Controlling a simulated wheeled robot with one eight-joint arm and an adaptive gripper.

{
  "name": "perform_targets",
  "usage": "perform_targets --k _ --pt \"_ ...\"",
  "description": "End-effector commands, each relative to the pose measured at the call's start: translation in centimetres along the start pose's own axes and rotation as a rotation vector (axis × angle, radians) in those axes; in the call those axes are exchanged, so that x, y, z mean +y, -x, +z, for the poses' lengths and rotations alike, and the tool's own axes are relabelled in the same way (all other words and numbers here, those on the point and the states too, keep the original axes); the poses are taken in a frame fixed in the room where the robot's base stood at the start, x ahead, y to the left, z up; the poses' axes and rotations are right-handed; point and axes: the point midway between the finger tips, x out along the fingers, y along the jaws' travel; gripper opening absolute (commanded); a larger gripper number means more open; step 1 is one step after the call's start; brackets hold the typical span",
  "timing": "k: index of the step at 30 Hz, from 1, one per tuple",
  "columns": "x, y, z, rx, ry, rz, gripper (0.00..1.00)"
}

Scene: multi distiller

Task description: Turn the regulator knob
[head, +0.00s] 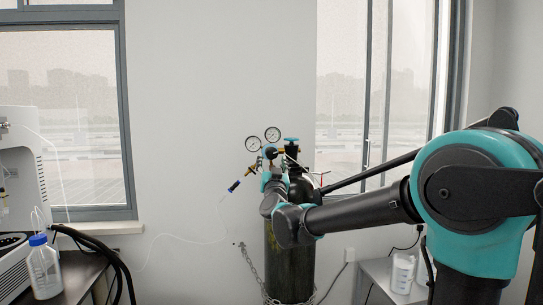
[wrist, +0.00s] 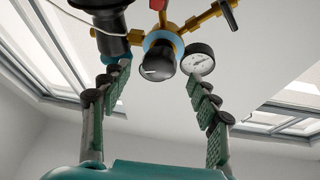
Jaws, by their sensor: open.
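The regulator knob (wrist: 160,62) is a black, rounded knob with a white mark, set in a blue collar on brass fittings. In the wrist view it is just beyond and between the fingertips. My gripper (wrist: 160,78) is open, with one green-padded finger on each side and a gap to the knob. A round white gauge (wrist: 198,60) is close by the right fingertip. In the head view the regulator (head: 270,154) sits at the top of the dark gas cylinder (head: 288,262). My arm partly hides the cylinder, and the gripper's fingers are hard to make out there.
A black part (wrist: 108,20) stands close to the left fingertip. A chain (head: 250,262) runs to the cylinder. A white machine and a blue-capped bottle (head: 42,258) are at left. A container (head: 402,272) stands on the right table.

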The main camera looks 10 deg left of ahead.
Motion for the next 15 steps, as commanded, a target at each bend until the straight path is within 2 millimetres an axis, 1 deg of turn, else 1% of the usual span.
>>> perform_targets --k 1,3,6,10,15 --pt "0.1 -1.0 0.0 0.0 0.002 0.002 0.61" --pt "0.1 -2.1 0.0 0.001 0.001 0.001 0.61" --pt "0.0 -3.4 0.0 0.001 0.001 0.001 0.61" --pt "0.0 -4.4 0.0 0.0 0.001 0.001 0.61" --pt "0.0 -4.8 0.0 0.0 0.001 0.0 0.61"
